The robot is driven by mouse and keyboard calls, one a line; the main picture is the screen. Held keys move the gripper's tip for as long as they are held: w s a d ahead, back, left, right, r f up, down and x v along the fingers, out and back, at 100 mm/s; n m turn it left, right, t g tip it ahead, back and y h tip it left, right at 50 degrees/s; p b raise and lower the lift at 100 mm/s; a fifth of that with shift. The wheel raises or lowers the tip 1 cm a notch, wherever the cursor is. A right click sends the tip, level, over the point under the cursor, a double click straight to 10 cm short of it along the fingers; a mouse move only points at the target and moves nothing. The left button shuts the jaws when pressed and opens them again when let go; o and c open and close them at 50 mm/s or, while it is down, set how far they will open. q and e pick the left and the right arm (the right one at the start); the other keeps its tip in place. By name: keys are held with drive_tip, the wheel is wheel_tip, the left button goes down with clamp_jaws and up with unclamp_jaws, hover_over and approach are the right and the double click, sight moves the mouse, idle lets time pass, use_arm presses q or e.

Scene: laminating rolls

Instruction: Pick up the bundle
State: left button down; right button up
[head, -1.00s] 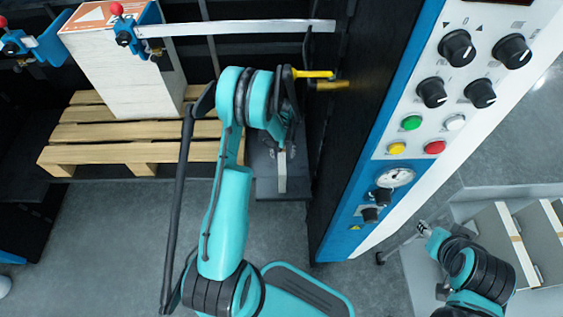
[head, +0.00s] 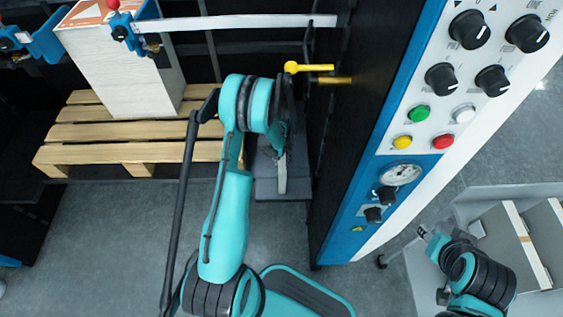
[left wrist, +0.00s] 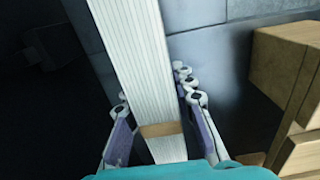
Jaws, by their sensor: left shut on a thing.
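The bundle (left wrist: 140,60) is a long pale, ribbed stack with a brown band (left wrist: 160,129) around it. In the left wrist view it runs between the two fingers of my left gripper (left wrist: 155,108), which is shut on it. In the head view my left gripper (head: 282,150) is mostly hidden behind its own arm, and a short grey-white end of the bundle (head: 282,178) shows below it, over a dark grey ledge. My right gripper (head: 424,233) is at the lower right, small and apart from the bundle; its jaw opening cannot be made out.
A machine panel (head: 430,150) with knobs and buttons stands close to the right of the left arm. A yellow lever (head: 315,68) sticks out beside the gripper. A wooden pallet (head: 90,152) with a white block (head: 130,75) is at left. Pale banded stacks (head: 510,245) lie at lower right.

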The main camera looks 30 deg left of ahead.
use_arm(q)
drive_tip(key=shift+r, duration=0.1)
wheel_tip(320, 180, up, 10)
drive_tip(key=p, duration=0.4)
idle(0.7)
